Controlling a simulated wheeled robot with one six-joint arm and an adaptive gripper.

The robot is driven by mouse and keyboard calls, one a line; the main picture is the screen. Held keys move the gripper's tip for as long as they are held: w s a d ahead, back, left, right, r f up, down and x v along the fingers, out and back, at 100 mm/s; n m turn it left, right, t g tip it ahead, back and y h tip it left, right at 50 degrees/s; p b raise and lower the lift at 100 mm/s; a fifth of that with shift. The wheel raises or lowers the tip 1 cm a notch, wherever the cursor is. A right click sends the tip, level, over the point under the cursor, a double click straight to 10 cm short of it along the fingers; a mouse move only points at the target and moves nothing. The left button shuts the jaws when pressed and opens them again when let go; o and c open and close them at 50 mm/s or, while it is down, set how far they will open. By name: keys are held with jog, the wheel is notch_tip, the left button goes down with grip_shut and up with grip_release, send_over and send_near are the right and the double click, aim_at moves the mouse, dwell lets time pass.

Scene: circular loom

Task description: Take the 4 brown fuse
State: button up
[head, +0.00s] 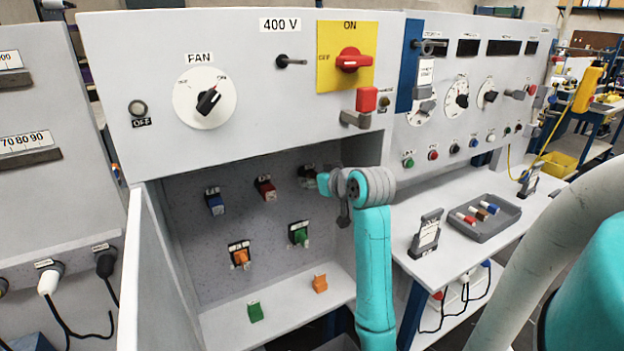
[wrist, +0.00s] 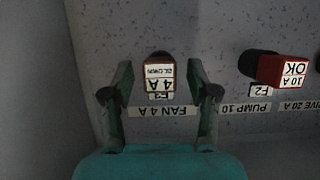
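A fuse with a brown body and a white 4 A label that seems to read BLOWN (wrist: 158,72) sits in the panel above the FAN 4 A label. The wrist view shows it upside down. My gripper (wrist: 160,95) is open, one finger on each side of the fuse, with visible gaps. In the head view my gripper (head: 322,183) is at the right of the upper fuse row and hides much of that slot.
A red 10 A OK fuse (wrist: 284,70) sits beside the brown one; it shows in the head view (head: 265,188) too. A blue fuse (head: 215,201), orange fuse (head: 240,256) and green fuse (head: 299,234) are in the panel. The cabinet's left wall (head: 134,270) bounds the recess.

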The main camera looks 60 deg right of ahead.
grip_shut()
jog(key=shift+s, duration=0.1)
jog(key=shift+s+a, duration=0.3)
jog(key=shift+s, duration=0.15)
jog(key=shift+s+a+r, duration=0.1)
jog(key=shift+s+a, duration=0.55)
jog(key=shift+s, duration=0.35)
jog(key=shift+s+a+r, duration=0.1)
jog(key=shift+s+a, duration=0.5)
jog(key=shift+s, duration=0.35)
jog(key=shift+f, duration=0.1)
